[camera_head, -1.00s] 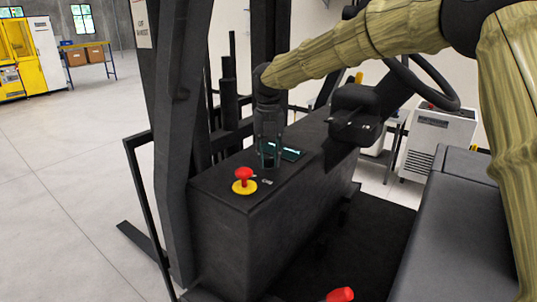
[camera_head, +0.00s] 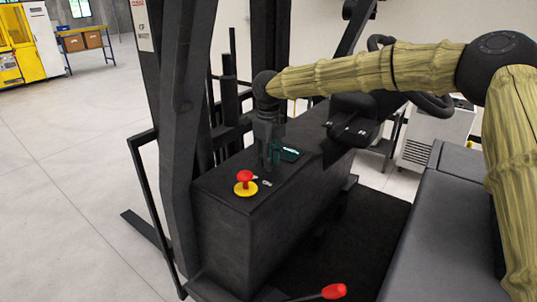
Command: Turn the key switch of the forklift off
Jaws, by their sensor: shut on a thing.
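The forklift's dark console (camera_head: 235,222) has a flat top. My gripper (camera_head: 271,165) points down at it with its fingertips low over the surface, shut on what appears to be the small key of the key switch. The fingers hide the key, so its angle cannot be read. A red emergency button on a yellow base (camera_head: 245,183) stands just left of and nearer than the fingertips. A small pale marking or fitting (camera_head: 266,183) lies between them. A dark display with teal light (camera_head: 291,154) is just right of the fingers.
The steering wheel (camera_head: 432,105) and its column box (camera_head: 352,122) stand right of the gripper, under my forearm. The mast (camera_head: 180,130) rises close on the left. The seat (camera_head: 440,220) and a red-knobbed lever (camera_head: 334,291) are nearer. Open floor lies left.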

